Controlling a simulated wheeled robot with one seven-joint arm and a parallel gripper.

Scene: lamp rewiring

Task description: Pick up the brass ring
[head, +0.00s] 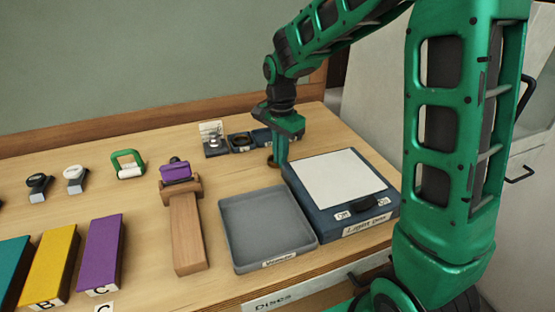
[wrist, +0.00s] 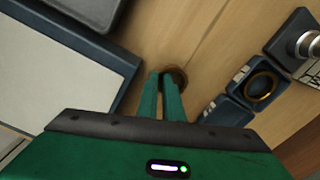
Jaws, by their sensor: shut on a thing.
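My gripper (head: 279,163) points down behind the blue light box. Its two green fingers also show in the wrist view (wrist: 163,82), close together. They are shut on a small, dark brownish ring, which I take to be the brass ring (wrist: 180,76); it also shows beside the fingertips in the head view (head: 271,161). The fingers hide part of the ring. I cannot tell whether it touches the wooden table or is just above it.
The blue light box (head: 293,185) stands close in front of my gripper, with a grey tray (head: 227,237) left of it. Behind are small blue holders, one with a gold-rimmed round opening or ring (wrist: 262,84). A wooden stand (head: 187,232) is further left. Bare table lies between.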

